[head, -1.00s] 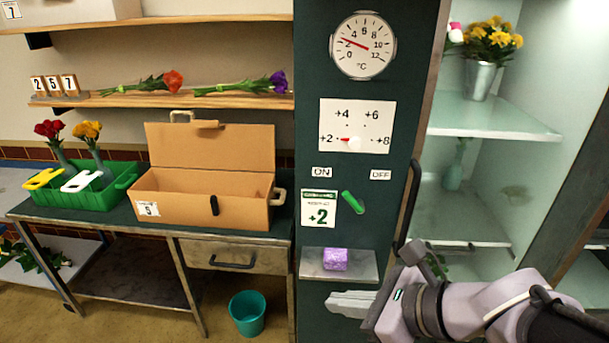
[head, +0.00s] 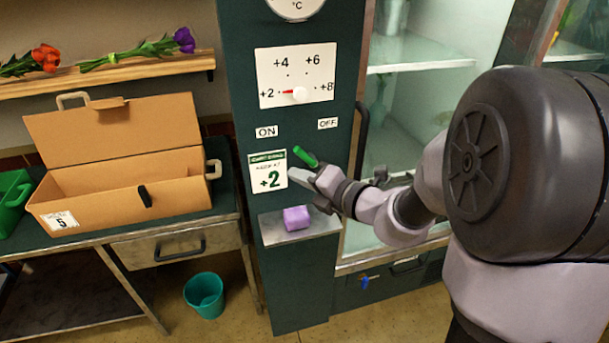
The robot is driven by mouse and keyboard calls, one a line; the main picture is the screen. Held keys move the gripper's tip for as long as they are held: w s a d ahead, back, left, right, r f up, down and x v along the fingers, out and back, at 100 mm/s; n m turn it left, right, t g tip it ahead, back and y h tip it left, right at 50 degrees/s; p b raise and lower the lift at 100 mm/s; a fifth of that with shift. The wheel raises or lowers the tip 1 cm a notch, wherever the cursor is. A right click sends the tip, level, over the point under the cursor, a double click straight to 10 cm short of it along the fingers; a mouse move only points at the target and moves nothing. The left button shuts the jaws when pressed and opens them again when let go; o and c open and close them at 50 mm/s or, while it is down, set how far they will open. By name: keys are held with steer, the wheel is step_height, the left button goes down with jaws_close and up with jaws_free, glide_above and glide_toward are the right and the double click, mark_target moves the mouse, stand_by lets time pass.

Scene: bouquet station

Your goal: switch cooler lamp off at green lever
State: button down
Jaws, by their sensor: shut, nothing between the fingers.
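The green lever (head: 305,156) is on the dark green cooler panel, between and below the ON label (head: 266,132) and the OFF label (head: 328,123). It slants up to the left, its upper end toward ON. My gripper (head: 293,173) is shut and empty, its tips just below the lever and in front of the right edge of the "+2" card (head: 268,172). I cannot tell whether it touches the lever. The glass-fronted cooler (head: 420,100) right of the panel looks pale and bright inside; no lamp itself shows.
A dial marked +2 to +8 (head: 298,95) is above the labels. A small shelf (head: 325,226) with a purple block (head: 296,218) is below the lever. A door handle (head: 360,135) stands right of the panel. An open cardboard box (head: 115,195) is on the left bench.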

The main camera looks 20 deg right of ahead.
mark_target(303, 153)
steer(key=w+b, duration=0.2)
steer(key=w, duration=0.4)
steer(key=shift+w+d+r, duration=0.15)
steer(key=shift+w+d, duration=0.05)
steer(key=shift+d, duration=0.05)
steer(key=shift+d, duration=0.1)
